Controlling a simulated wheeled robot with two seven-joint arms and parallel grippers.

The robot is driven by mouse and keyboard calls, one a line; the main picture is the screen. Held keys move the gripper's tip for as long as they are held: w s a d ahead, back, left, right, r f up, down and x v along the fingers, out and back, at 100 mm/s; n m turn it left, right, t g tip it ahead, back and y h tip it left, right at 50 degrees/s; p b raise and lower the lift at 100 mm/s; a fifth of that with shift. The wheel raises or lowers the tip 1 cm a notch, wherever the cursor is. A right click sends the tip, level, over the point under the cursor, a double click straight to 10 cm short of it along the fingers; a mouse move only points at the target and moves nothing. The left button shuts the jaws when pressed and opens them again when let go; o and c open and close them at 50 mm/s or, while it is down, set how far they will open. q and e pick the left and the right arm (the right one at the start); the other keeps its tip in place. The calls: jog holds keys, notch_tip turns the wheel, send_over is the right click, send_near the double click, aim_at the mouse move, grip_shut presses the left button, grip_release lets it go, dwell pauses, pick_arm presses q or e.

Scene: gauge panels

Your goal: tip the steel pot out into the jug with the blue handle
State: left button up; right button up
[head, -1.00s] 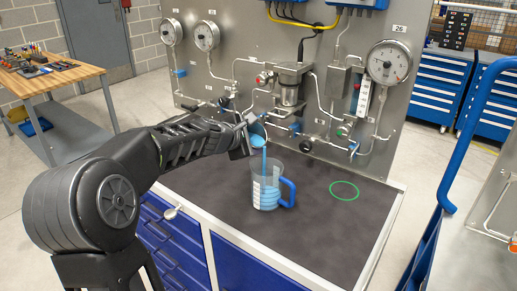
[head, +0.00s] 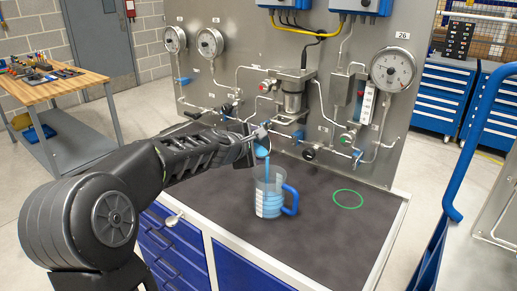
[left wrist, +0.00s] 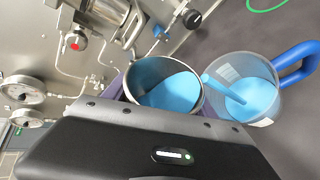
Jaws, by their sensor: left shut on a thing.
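The steel pot (head: 261,150) is in my left gripper (head: 252,140), which is shut on it and holds it tipped above the jug. In the left wrist view the steel pot (left wrist: 142,72) still has light blue liquid inside. A thin blue stream runs from its lip into the clear jug with the blue handle (head: 262,183). The jug stands upright on the dark bench top, its handle to the right, with blue liquid in its lower part. It also shows in the left wrist view (left wrist: 234,67). My right gripper is out of view.
The bench top (head: 320,235) is clear around the jug. A green ring (head: 347,198) is marked on it to the right. Behind stands the gauge panel (head: 235,85) with pipes, valves and dials. A blue rail (head: 480,130) rises at the right.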

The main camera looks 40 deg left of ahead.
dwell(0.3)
pick_arm(q)
jog(key=shift+f+m+b, duration=0.15)
jog(key=shift+m+b, duration=0.15)
jog(key=shift+b, duration=0.15)
jog(key=shift+y, duration=0.3)
jog(key=shift+d+f+m+b, duration=0.1)
jog(key=shift+d+m+b, duration=0.05)
jog(key=shift+m+b, duration=0.3)
jog(key=shift+y, duration=0.3)
jog(key=shift+d+m, duration=0.1)
jog(key=shift+m, duration=0.15)
